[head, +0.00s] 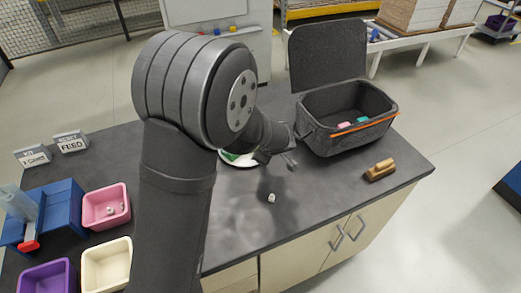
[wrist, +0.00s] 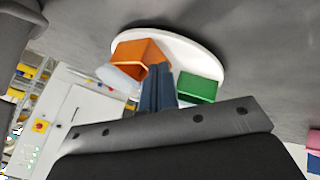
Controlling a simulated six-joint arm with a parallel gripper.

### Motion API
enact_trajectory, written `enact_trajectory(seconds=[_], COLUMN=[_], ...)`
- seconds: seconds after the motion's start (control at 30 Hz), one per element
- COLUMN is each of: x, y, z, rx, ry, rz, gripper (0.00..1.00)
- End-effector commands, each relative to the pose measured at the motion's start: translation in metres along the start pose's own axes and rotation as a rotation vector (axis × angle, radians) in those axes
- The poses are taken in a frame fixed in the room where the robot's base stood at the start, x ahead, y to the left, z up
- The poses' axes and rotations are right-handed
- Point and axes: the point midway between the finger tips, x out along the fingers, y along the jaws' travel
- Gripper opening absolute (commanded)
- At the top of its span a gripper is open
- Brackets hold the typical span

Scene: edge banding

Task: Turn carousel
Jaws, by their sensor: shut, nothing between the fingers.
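The carousel, a round white disc (head: 240,161), lies on the dark table, largely hidden behind my arm in the head view. In the wrist view the white disc (wrist: 205,55) carries an orange bin (wrist: 140,54) and a green bin (wrist: 199,88). My gripper (wrist: 159,72) is shut and empty. In the wrist view its blue-grey fingers overlap the disc between the orange and green bins. I cannot tell whether the fingertips touch the disc or a bin.
A black open case (head: 345,120) with an orange strip stands at the back right. A wooden block (head: 380,170) and a small white piece (head: 271,197) lie on the table. Pink (head: 106,206), cream (head: 107,265) and purple (head: 46,277) trays sit at left beside a blue fixture (head: 62,206).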

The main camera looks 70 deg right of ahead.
Motion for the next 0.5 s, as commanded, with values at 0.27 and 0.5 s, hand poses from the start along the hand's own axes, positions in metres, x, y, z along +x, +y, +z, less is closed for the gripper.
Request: enact_trajectory(seconds=[0.27,0.5], x=[0.003,0.008], y=[0.011,0.025], z=[0.005,0.011], rx=[-0.001,-0.085], ry=[0.000,0.045], rz=[0.000,-0.044], gripper=[0.00,0.00])
